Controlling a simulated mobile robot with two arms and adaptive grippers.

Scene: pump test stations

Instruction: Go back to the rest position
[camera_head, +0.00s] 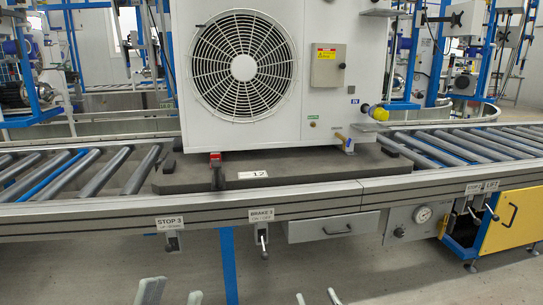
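My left gripper (173,292) shows at the bottom edge, left of centre. Its two fingertips are apart with bare floor between them, so it is open and empty. My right gripper (317,297) shows at the bottom edge, right of centre. Only its fingertips show; they are apart with nothing between them. Both grippers are low in front of the conveyor (290,198) and touch nothing visible. The rest of both arms is out of view.
A large white fan unit (270,90) stands on a dark pallet (310,173) on the roller conveyor. The STOP 3 lever (172,240), BRAKE 3 lever (263,238), a drawer (334,227), gauge (423,214) and yellow panel (513,220) line its front. Floor before it is clear.

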